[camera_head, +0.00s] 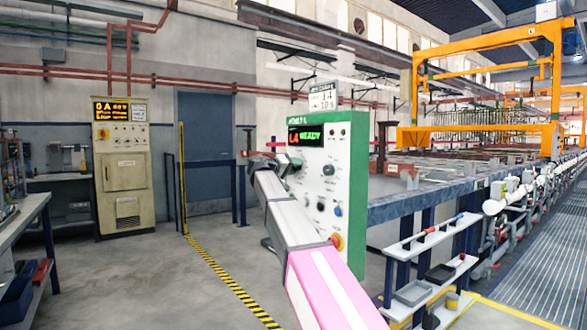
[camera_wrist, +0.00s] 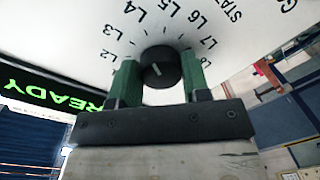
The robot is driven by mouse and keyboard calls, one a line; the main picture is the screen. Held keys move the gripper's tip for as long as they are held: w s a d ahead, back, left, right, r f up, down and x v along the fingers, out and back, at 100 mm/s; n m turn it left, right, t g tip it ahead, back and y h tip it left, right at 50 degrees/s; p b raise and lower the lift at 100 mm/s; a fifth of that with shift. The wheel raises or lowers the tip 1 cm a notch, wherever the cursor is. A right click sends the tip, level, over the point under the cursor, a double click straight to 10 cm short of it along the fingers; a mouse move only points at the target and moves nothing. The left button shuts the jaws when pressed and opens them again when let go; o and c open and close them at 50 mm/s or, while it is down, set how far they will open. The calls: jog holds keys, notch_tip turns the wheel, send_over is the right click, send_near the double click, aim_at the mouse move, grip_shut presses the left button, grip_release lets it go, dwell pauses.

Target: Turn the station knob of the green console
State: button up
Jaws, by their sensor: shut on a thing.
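The green console (camera_head: 359,165) is a white panel with a green side, several knobs and a display (camera_head: 306,137) reading "L4 READY". My gripper (camera_head: 284,163) is at the panel's upper left edge in the head view, where it hides the knob. In the wrist view the black round station knob (camera_wrist: 160,67) sits between the green fingers of my gripper (camera_wrist: 160,76), which is shut on it. Upside-down labels L2 to L8 arc around the knob. A short pale mark on its face slants to the upper left, roughly towards L4.
A beige cabinet (camera_head: 123,185) stands at the left, beyond a yellow-black floor stripe (camera_head: 221,275). A shelf (camera_head: 428,235) with tools and bins is right of the console. A workbench (camera_head: 22,225) stands at the far left. The floor between is clear.

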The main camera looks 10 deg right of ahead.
jog(key=shift+f, duration=0.1)
dwell(0.3)
jog(key=o, duration=0.9)
jog(key=shift+a, duration=0.1)
jog(key=v, duration=1)
jog(key=shift+s+a, duration=0.25)
